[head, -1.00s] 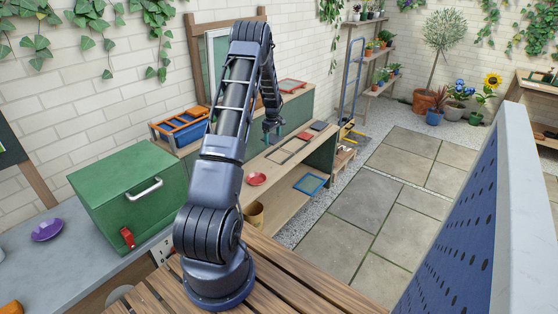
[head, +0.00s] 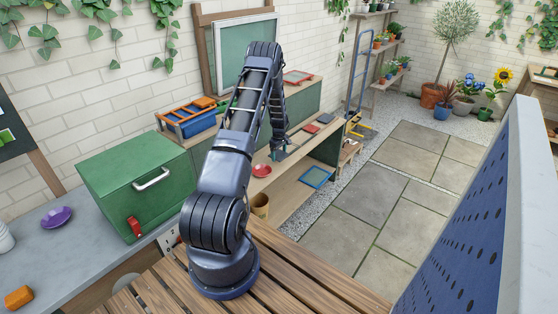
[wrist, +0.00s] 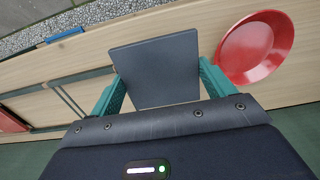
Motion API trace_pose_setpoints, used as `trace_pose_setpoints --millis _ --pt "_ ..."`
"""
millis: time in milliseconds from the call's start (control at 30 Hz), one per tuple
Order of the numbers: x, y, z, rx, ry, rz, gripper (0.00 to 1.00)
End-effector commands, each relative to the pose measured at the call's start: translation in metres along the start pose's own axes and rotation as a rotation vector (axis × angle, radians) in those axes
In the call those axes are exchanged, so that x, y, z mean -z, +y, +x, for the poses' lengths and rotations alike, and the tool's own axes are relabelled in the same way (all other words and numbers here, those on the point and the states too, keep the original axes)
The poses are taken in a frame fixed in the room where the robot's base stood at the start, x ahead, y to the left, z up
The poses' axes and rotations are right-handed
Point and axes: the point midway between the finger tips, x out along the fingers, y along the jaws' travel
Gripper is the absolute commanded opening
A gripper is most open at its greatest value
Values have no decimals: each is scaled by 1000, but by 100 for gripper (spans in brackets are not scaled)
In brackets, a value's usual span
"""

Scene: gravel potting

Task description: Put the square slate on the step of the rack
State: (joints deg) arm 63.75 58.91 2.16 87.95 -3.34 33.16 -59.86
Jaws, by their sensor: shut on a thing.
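The square slate (wrist: 158,70) is flat and dark grey. In the wrist view it lies between the two teal fingers of my gripper (wrist: 162,88), which is shut on its sides. Below it is a pale wooden surface (wrist: 120,20); whether the slate touches it I cannot tell. In the head view my gripper (head: 280,148) is over the wooden bench (head: 285,190), beside the red saucer (head: 261,170), and the slate is hard to make out. I cannot tell for sure which piece is the rack; a small wooden stepped stand (head: 349,152) shows past the bench's far end.
The red saucer (wrist: 256,47) is close to the slate's right side. A dark tile (head: 325,118) and a red tile (head: 310,128) lie farther along the bench. A blue frame (head: 315,177) lies lower down. A green box (head: 138,185) stands at left.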

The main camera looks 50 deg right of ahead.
Motion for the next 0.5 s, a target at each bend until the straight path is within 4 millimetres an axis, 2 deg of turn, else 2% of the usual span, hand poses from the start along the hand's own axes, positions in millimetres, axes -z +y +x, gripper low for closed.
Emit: trace_pose_setpoints --millis 300,500 --pt "0 0 38 1 0 0 53" --pt "0 0 39 0 0 0 53"
